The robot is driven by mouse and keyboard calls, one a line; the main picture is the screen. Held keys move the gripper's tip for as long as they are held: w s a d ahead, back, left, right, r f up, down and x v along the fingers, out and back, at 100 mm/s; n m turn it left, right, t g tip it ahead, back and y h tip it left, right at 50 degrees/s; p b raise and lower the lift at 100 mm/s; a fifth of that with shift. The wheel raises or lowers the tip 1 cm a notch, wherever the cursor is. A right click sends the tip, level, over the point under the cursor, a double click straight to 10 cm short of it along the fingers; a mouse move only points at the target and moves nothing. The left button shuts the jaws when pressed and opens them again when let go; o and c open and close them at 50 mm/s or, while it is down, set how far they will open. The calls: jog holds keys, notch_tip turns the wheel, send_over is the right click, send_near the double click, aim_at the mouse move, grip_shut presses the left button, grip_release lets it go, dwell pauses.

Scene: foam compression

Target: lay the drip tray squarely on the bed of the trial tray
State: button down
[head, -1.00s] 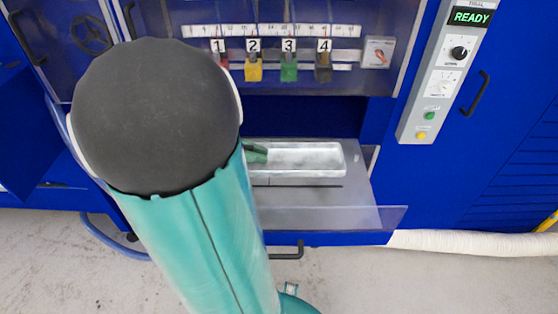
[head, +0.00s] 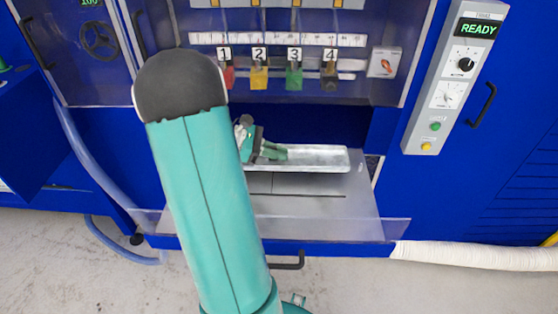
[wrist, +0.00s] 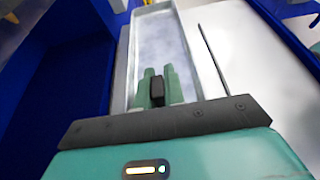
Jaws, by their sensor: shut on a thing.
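The drip tray (head: 325,160) is a long, shallow, pale metal tray inside the blue machine's lower opening. My gripper (head: 277,152) is shut on its left end. In the wrist view, the green fingers (wrist: 158,88) close at the near end of the drip tray (wrist: 160,35), with a small dark block between them. The trial tray's grey bed (head: 310,210) extends below and in front of it, with a thin dark slot. The drip tray lies roughly along that slot and appears raised above the bed; the exact gap cannot be told.
A clear panel (head: 345,229) runs along the bed's front edge. Blue walls flank the opening. Numbered coloured clamps (head: 294,78) hang above it. A control panel (head: 455,80) reading READY is at right. My arm hides the bed's left part.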

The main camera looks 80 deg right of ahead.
aim_at(279, 161)
jog(key=shift+s+d+f, duration=0.1)
jog(key=shift+d+f, duration=0.25)
jog(key=shift+f, duration=1.5)
jog(key=shift+f, duration=0.1)
jog(key=c, duration=1.5)
grip_release()
jog(key=v, duration=1.2)
